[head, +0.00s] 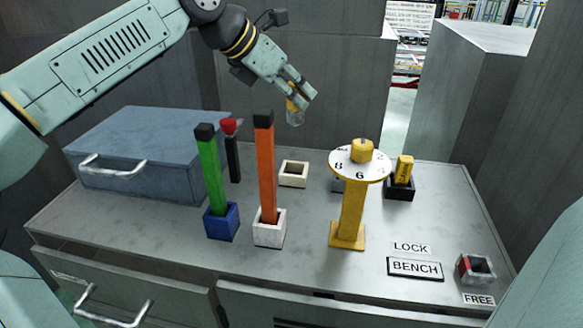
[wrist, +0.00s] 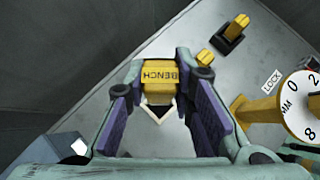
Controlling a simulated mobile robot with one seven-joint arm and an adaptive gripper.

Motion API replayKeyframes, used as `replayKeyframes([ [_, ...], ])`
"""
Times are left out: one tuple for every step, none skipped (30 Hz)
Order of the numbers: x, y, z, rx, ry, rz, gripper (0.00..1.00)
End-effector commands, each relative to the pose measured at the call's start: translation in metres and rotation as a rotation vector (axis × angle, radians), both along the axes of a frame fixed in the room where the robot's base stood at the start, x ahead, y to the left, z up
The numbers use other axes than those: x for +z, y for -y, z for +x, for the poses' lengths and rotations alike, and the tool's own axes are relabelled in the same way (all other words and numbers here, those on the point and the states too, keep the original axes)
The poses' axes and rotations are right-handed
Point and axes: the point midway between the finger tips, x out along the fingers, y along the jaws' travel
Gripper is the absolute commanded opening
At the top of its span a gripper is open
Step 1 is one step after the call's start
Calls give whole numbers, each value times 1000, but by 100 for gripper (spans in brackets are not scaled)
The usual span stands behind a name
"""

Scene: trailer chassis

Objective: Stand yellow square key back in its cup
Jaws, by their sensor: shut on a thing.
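My gripper (head: 297,108) is raised over the back of the bench and shut on a yellow key (wrist: 159,76). A cream square cup (head: 293,180) stands empty on the bench, below and apart from the gripper. In the wrist view part of this cup's rim (wrist: 171,113) shows just beyond the key, which hides the rest. Another yellow key (head: 404,168) stands upright in a black cup (head: 400,192) at the right.
A green bar (head: 211,175) in a blue cup and an orange bar (head: 266,170) in a white cup stand in front. A red-topped black piece (head: 232,155) stands behind them. A yellow dial stand (head: 351,210) is at right of centre. A blue-grey box (head: 150,150) fills the left.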

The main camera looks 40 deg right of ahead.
Motion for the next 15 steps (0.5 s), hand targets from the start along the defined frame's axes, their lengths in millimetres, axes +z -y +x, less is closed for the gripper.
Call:
replayKeyframes([
  [-6, -1, 0, 1, -1, 1, 0],
  [-11, -1, 0, 1, -2, 3, 0],
  [-18, -1, 1, 1, -3, 3, 0],
  [-24, -1, 0, 0, -3, 3, 0],
  [-29, -1, 0, 0, -3, 3, 0],
  [-37, -1, 0, 0, -3, 3, 0],
  [-42, -1, 0, 0, -3, 2, 0],
  [-47, -1, 0, 1, -2, 1, 0],
  [-53, -1, 0, 1, -2, 2, 0],
  [-56, -1, 0, 1, -1, 1, 0],
  [-58, -1, 0, 1, -1, 0, 0],
  [-61, 0, 0, 1, -1, 1, 0],
  [-63, -1, 0, 1, -1, 1, 0],
  [-65, -1, 0, 1, -1, 1, 0],
  [-69, -1, 0, 2, -2, 1, 0],
])
